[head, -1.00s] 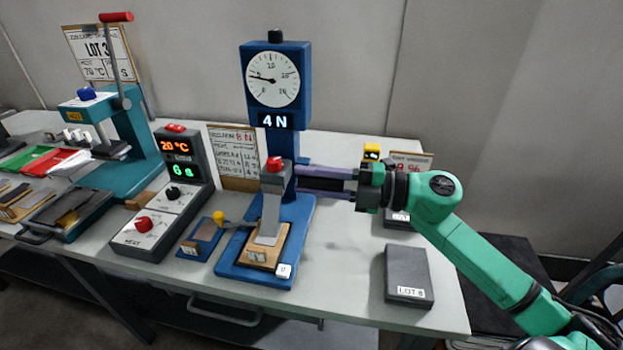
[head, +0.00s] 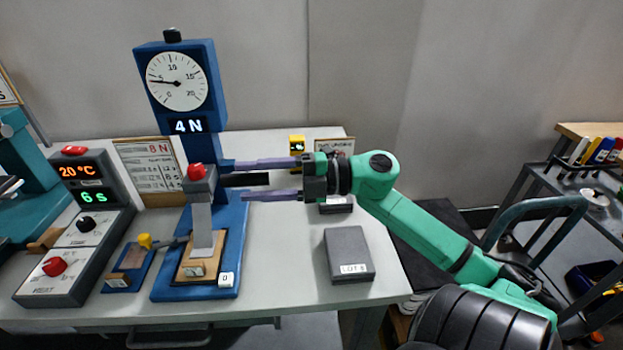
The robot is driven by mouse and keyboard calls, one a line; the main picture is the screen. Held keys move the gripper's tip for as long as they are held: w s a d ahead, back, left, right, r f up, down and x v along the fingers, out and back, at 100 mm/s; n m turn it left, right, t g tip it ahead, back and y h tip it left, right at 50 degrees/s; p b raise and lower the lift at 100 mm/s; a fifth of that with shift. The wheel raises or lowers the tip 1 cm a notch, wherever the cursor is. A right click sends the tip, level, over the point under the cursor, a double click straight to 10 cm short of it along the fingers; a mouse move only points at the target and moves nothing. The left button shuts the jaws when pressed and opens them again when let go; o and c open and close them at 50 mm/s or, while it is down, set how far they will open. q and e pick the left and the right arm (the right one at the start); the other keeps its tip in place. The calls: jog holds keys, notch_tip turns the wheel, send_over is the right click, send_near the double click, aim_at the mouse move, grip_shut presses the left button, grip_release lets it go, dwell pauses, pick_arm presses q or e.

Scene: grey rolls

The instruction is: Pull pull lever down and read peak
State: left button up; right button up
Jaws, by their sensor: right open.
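The blue pull tester (head: 228,215) stands upright on the bench, with a round white dial (head: 177,81) and a lit display (head: 187,125) reading 4 N. The dial needle points left, near the 5 mark. A short black bar (head: 246,180), apparently the pull lever, sticks out to the right of the column, roughly level. My right gripper (head: 240,180) is open, its purple fingers above and below this bar; contact cannot be told. A red-topped grey clamp (head: 199,182) holds a pale grey strip (head: 202,228) above a wooden block. My left gripper is not in view.
A heat-seal control box (head: 80,235) shows 20 °C and 6 s at left. A yellow-knobbed piece (head: 145,241) sits beside the tester. A dark grey LOT 8 box (head: 348,252) lies below my right arm. A placard (head: 150,170) reading 8 N stands behind. A cart (head: 590,195) is at right.

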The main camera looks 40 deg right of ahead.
jog(key=b+v, duration=0.1)
jog(key=v, duration=1)
jog(key=shift+f, duration=0.1)
